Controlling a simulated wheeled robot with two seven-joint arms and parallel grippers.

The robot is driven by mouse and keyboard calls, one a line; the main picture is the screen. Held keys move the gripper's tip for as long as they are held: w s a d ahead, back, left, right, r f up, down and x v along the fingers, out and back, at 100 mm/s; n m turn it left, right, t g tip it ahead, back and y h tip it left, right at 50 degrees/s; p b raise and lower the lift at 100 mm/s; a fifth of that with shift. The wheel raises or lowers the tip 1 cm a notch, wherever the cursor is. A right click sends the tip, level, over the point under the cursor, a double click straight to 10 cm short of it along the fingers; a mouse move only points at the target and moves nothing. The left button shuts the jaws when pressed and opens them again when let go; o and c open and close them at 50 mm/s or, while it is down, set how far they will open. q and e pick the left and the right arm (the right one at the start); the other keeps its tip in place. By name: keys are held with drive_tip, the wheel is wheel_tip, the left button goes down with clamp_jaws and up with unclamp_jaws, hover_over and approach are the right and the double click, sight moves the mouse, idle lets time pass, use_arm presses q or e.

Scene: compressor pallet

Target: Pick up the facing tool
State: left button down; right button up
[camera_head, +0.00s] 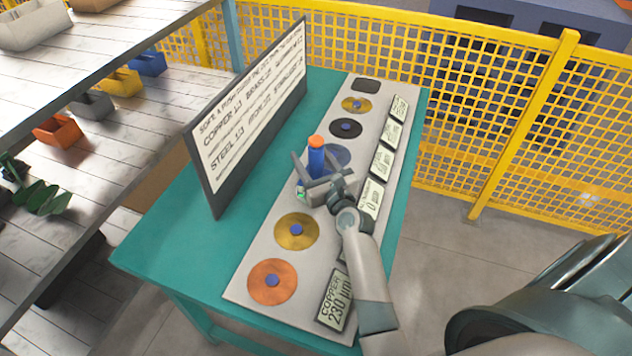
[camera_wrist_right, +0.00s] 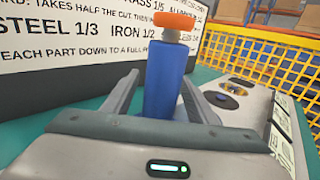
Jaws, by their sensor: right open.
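The facing tool (camera_head: 316,158) is a blue upright cylinder with an orange top, standing over the grey panel on the teal table. In the right wrist view, the facing tool (camera_wrist_right: 163,80) rises between the two fingers. My right gripper (camera_head: 317,172) is open around it, one finger on each side. I cannot tell whether the fingers touch it. The gripper hides its lower end, so what it stands on is unclear. My left gripper is not in view.
The grey panel (camera_head: 262,240) carries several round discs with blue knobs, including a copper disc (camera_head: 272,293), and display plates (camera_head: 335,299) along its right edge. A text board (camera_head: 250,120) stands left of the tool. A yellow fence (camera_head: 500,120) lies behind; shelves with bins (camera_head: 57,130) are left.

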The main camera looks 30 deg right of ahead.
drive_tip(key=shift+w, duration=0.35)
drive_tip(key=shift+c, duration=0.4)
clamp_jaws()
idle(1.0)
drive_tip(key=shift+d+r, duration=0.1)
drive_tip(key=shift+r, duration=0.1)
